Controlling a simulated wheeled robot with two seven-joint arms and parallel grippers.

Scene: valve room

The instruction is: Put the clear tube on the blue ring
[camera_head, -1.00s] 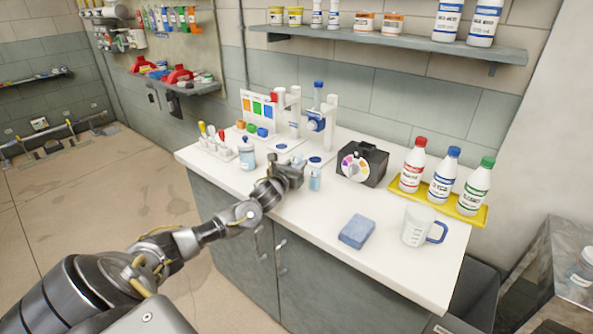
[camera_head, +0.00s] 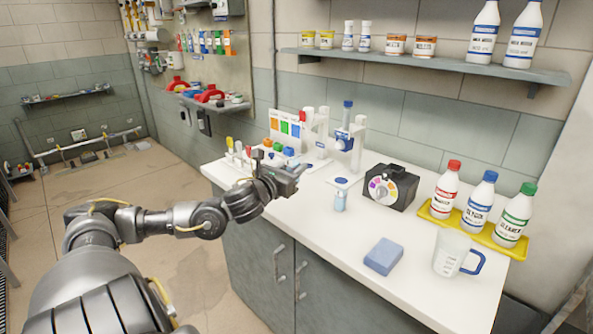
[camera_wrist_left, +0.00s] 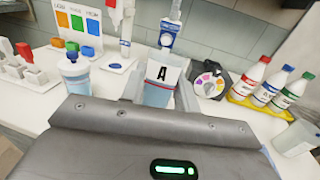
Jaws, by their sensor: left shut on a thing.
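My left gripper (camera_head: 292,176) is above the counter's left half, shut on a clear tube. In the left wrist view the clear tube (camera_wrist_left: 157,92) stands between the fingers, pale blue with a black letter A on a white label; in the head view the gripper mostly hides it. My right gripper is not in view.
A white stand (camera_head: 358,140) with a blue-capped tube rises behind. A black dial box (camera_head: 390,188), a yellow tray (camera_head: 438,217) of bottles, a blue sponge (camera_head: 383,257) and a jug (camera_head: 450,253) stand to the right. A blue-capped bottle (camera_wrist_left: 75,75) is at left in the wrist view.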

